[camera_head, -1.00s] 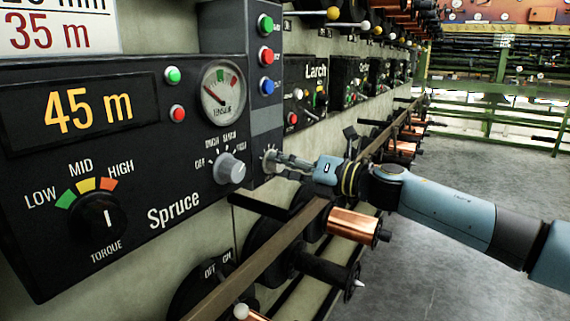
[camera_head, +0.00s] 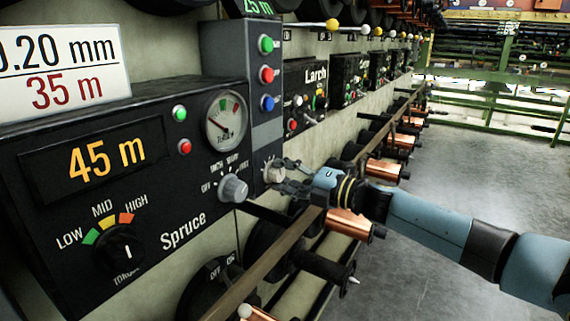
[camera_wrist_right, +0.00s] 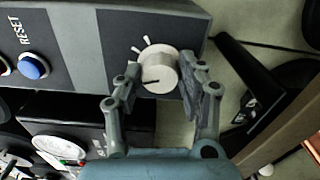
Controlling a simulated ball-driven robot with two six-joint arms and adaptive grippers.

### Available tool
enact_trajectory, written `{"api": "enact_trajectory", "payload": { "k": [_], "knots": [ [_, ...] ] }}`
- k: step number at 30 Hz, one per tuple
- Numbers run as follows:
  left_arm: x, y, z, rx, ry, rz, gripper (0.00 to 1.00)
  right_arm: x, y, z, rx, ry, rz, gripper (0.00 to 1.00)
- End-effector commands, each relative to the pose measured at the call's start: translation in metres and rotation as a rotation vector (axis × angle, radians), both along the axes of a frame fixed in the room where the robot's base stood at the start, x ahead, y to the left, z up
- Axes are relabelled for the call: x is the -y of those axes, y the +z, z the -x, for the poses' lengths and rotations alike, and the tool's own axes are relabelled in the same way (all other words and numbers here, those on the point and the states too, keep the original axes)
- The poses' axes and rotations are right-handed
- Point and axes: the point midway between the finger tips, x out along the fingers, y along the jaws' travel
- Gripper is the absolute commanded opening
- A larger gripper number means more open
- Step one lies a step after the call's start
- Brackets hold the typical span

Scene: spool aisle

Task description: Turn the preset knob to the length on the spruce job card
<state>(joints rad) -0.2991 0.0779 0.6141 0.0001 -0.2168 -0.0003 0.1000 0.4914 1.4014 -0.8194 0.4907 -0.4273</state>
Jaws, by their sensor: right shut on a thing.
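The spruce job card (camera_head: 62,72) is white and reads 0.20 mm over 35 m in red. A pale round knob (camera_head: 272,170) sits low on the grey column panel right of the Spruce box; I take it as the preset knob. My right gripper (camera_head: 288,177) is at this knob. In the right wrist view the knob (camera_wrist_right: 158,70) is between the two fingers of my right gripper (camera_wrist_right: 158,90), which is shut on it. White tick marks and a dark pointer line show there. A green readout (camera_head: 258,7) at the column's top reads 25 m, partly cut off. My left gripper is not in view.
Green, red and blue buttons line the column. A rail (camera_head: 265,270) and copper spools (camera_head: 350,222) lie below. Floor at right is clear.

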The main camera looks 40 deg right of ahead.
Motion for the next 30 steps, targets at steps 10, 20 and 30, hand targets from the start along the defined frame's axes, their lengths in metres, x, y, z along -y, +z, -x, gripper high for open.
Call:
{"api": "enact_trajectory", "payload": {
  "k": [10, 20, 30],
  "knots": [
    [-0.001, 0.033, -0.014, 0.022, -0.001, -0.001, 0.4, 0.001, 0.003, -0.001, -0.126, -0.003, -0.305, 0.07],
    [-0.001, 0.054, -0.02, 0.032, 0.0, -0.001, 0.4, 0.0, 0.0, 0.0, -0.237, -0.003, -0.57, 0.07],
    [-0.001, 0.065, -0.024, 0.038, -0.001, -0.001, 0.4, 0.0, -0.002, 0.0, -0.308, -0.003, -0.741, 0.07]
  ]
}}
